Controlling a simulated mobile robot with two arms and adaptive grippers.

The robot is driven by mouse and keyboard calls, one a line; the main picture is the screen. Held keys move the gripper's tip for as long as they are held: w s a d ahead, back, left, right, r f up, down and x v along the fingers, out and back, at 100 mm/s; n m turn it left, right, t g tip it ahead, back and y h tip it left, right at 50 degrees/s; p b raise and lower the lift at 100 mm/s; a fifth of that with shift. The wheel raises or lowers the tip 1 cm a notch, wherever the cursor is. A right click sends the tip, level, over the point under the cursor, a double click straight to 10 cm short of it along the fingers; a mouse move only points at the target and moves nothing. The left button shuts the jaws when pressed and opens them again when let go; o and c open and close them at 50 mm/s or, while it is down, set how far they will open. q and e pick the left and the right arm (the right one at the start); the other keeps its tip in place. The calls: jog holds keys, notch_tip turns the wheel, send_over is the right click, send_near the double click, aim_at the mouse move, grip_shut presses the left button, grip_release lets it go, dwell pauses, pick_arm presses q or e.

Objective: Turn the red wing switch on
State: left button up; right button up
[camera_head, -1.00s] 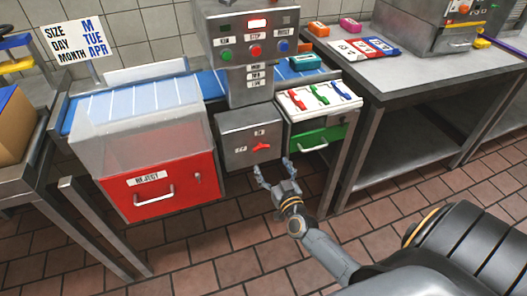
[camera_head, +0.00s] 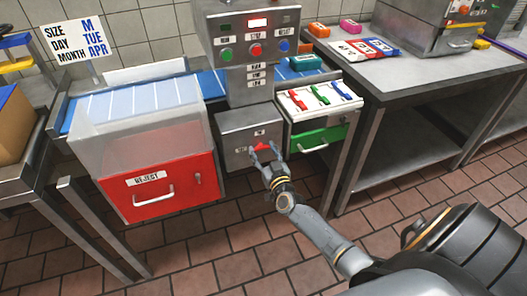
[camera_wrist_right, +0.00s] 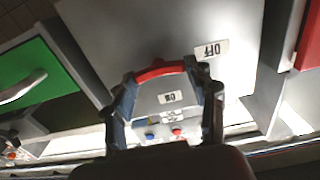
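The red wing switch (camera_head: 262,147) is on the front of a grey metal box (camera_head: 232,128) below the control panel. It also shows in the right wrist view (camera_wrist_right: 160,71), lying roughly crosswise, with an OFF label (camera_wrist_right: 211,49) to one side and an ON label (camera_wrist_right: 170,97) nearer the gripper. My right gripper (camera_head: 263,151) is in front of the switch. Its fingers are spread, one at each end of the switch; I cannot tell whether they touch it. My left gripper is not in view.
A red REJECT bin (camera_head: 160,187) stands left of the box. A green drawer (camera_head: 318,138) is to its right, below a white tray with coloured switches. The panel (camera_head: 252,65) with buttons is above. The tiled floor in front is open.

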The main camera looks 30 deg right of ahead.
jog(key=shift+c, duration=1.4)
jog(key=shift+m, duration=0.3)
jog(key=m, duration=0.3)
jog(key=m+b, duration=0.1)
jog(key=m, duration=0.4)
jog(key=shift+d+f, duration=0.1)
jog(key=m+b, duration=0.2)
jog(key=m, duration=0.3)
jog(key=shift+d+f, duration=0.1)
jog(key=shift+f, duration=0.05)
jog(key=shift+m+b, duration=0.5)
jog(key=shift+m, duration=1.7)
jog(key=o, duration=1.2)
jog(key=shift+c, duration=0.2)
